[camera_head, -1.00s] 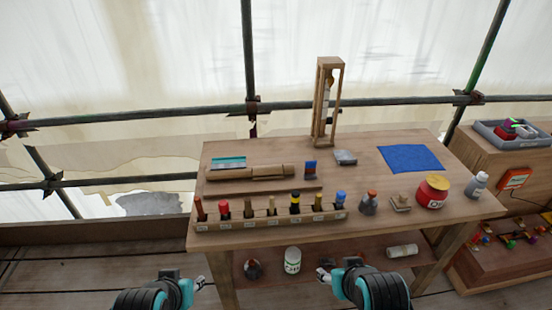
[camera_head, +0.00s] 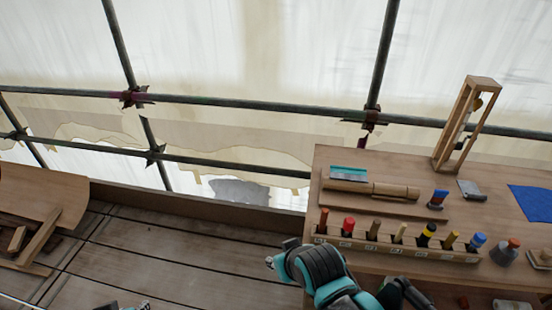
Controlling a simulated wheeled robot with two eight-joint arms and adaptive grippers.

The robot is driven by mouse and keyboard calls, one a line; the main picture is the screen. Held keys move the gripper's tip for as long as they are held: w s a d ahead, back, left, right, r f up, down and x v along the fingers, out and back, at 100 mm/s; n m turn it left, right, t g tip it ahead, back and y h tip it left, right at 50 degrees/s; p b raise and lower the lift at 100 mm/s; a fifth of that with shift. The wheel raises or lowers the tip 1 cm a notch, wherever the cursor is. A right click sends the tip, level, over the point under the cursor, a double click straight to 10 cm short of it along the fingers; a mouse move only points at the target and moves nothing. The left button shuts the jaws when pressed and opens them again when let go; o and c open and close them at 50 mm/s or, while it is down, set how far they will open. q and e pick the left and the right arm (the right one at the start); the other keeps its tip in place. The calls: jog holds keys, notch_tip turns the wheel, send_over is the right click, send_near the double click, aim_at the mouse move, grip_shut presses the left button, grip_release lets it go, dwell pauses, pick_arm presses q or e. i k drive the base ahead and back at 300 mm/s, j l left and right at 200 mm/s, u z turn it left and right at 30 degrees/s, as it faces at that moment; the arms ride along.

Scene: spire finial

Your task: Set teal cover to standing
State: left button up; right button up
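A flat piece with a teal edge strip (camera_head: 348,173) lies at the back left of the workbench; it is the only teal item I see on the bench. It lies behind a long wooden piece (camera_head: 372,190). My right gripper (camera_head: 277,254) is in front of the bench's left end, apart from the teal piece; its fingers are too small to tell if open. My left gripper (camera_head: 128,306) shows only partly at the bottom edge, over the plank floor, far from the bench.
A rack (camera_head: 400,247) of several coloured-top tools runs along the bench front. A wooden frame stand (camera_head: 465,125), a blue cloth (camera_head: 534,203) and a blue-and-red block (camera_head: 437,199) are on the bench. Wooden pieces (camera_head: 38,235) lie at far left. The plank floor between is clear.

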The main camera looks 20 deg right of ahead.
aim_at(340, 174)
jog(key=i+j+u, duration=0.4)
jog(key=i, duration=0.4)
jog(key=i+z, duration=0.2)
jog(key=z, duration=0.15)
jog(key=i+j+z, duration=0.1)
jog(key=z, duration=0.3)
jog(key=i+j+z, duration=0.2)
jog(key=z, duration=0.15)
jog(key=i+z, duration=0.2)
jog(key=z, duration=0.3)
jog(key=i+j+z, duration=0.15)
jog(key=z, duration=0.3)
jog(key=i+j+z, duration=0.25)
jog(key=z, duration=0.25)
jog(key=i+j+z, duration=0.15)
jog(key=z, duration=0.35)
jog(key=i+j+z, duration=0.1)
jog(key=j+z, duration=0.6)
jog(key=i+j+z, duration=0.1)
jog(key=j+z, duration=0.2)
jog(key=j, duration=0.15)
